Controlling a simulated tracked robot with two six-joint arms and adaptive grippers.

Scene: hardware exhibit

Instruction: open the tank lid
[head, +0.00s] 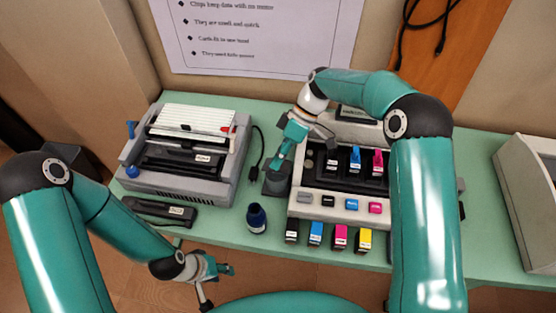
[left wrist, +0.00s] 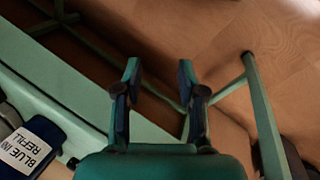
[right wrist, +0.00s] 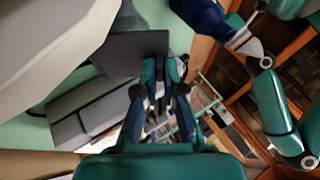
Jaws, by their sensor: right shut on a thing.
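The printer (head: 322,206) stands on the green table, with a dark grey flap, seemingly the tank lid (head: 276,186), sticking out at its left side. My right gripper (head: 279,165) reaches down to this flap and is shut on its edge. In the right wrist view the flap (right wrist: 125,52) is a flat dark panel that ends between the fingertips (right wrist: 161,70). Whatever lies under the flap is hidden. My left gripper (head: 218,280) is open and empty, in front of the table edge. The left wrist view shows its fingers (left wrist: 159,75) apart over the floor.
A dark blue ink refill bottle (head: 256,219) stands left of the printer's front. Several coloured cartridges (head: 340,236) line the table's front edge. A grey binding machine (head: 185,157) stands at the left, with a black cable (head: 256,150) beside it. A beige machine (head: 530,200) is at the right.

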